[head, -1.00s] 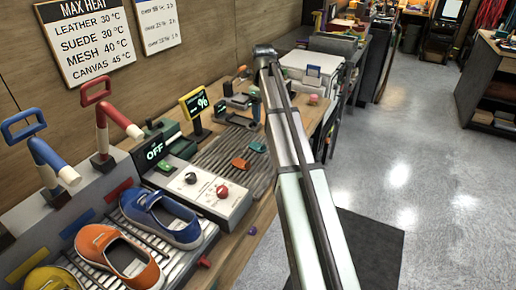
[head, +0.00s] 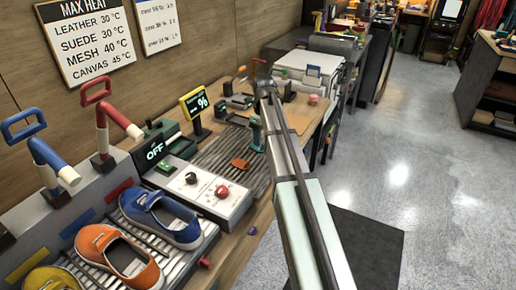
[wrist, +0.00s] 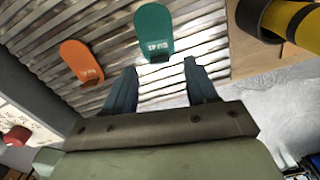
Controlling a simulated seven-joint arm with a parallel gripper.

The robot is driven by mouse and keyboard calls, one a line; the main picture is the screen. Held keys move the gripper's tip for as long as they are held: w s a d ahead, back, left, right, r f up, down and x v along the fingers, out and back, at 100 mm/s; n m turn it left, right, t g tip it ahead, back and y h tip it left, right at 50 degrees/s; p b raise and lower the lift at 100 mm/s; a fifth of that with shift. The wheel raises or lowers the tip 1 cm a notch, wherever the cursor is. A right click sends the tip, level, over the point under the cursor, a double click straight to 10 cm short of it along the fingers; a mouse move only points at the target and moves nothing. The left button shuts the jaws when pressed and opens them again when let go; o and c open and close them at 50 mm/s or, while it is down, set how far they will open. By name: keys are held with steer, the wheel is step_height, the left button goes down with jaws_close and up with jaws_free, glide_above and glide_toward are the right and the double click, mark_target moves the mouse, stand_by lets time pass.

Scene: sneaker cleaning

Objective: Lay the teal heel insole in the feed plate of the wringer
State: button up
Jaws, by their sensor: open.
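The teal heel insole (wrist: 153,30) lies on a ridged grey rack, just ahead of my gripper in the wrist view. My gripper (wrist: 160,70) is open and empty, its two fingers apart, with the insole beyond the fingertips and roughly in line with the gap. In the head view my gripper (head: 256,146) is over the right side of the rack and hides the teal insole. A dark device (head: 236,101) stands behind the rack; I cannot tell whether it is the wringer, and no feed plate is clearly visible.
An orange insole (wrist: 80,62) lies on the rack (head: 220,150), left of the teal one. A black and yellow cylinder (wrist: 290,22) is at the wrist view's upper right. A control box (head: 205,190), a percent display (head: 196,105) and shoes (head: 165,215) stand to the left.

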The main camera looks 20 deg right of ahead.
steer(key=shift+s+f, duration=0.1)
steer(key=shift+f, duration=1.45)
jaws_close()
